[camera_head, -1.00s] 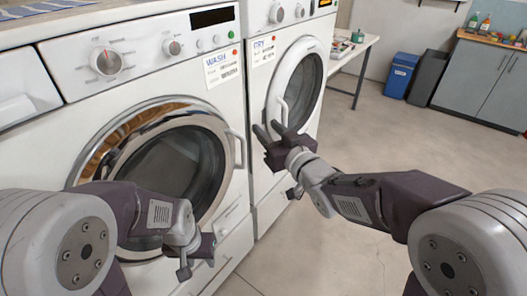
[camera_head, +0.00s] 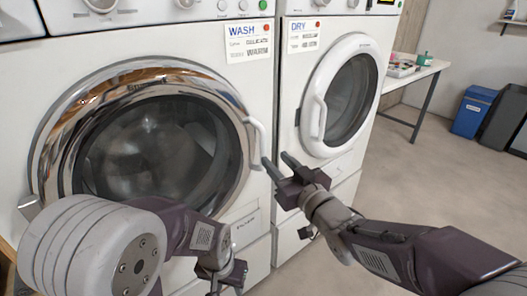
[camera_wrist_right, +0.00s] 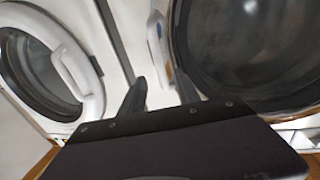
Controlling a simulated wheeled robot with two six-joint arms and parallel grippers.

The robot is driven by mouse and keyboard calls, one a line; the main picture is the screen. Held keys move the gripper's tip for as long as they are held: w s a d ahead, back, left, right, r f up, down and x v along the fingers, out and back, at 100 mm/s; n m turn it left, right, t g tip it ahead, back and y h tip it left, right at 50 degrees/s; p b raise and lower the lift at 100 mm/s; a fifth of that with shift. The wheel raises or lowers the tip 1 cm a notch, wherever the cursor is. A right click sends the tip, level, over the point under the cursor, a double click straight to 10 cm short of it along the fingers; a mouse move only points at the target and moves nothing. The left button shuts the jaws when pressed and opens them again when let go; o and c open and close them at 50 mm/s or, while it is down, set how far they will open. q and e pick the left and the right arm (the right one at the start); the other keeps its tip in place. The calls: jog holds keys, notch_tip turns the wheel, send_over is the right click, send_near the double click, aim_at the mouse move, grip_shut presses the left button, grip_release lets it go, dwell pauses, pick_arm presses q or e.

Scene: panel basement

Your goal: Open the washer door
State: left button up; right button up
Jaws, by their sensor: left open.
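The washer door (camera_head: 75,120) is a round chrome ring with dark glass on the left machine, and it looks closed. Its white handle (camera_head: 258,140) stands on the door's right edge; it also shows in the right wrist view (camera_wrist_right: 156,42). My right gripper (camera_head: 279,161) is open and empty, its fingertips close to the handle's lower end. In the right wrist view, the handle appears beyond the gap between the fingertips (camera_wrist_right: 161,88); contact cannot be told. My left gripper (camera_head: 227,283) is open and empty, low in front of the washer (camera_head: 250,92).
The dryer (camera_head: 292,75) stands right of the washer, with its white-rimmed door (camera_head: 372,62) closed. A table (camera_head: 420,72) with small items, a blue bin (camera_head: 472,112) and a dark bin (camera_head: 502,118) stand farther right. The floor (camera_head: 425,180) there is clear.

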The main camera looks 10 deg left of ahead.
aim_at(264, 149)
jog(key=b+x, duration=0.1)
jog(key=x, duration=0.7)
jog(key=shift+w+a, duration=0.15)
jog(key=shift+a, duration=0.05)
jog(key=shift+c, duration=0.3)
grip_shut()
dwell(0.7)
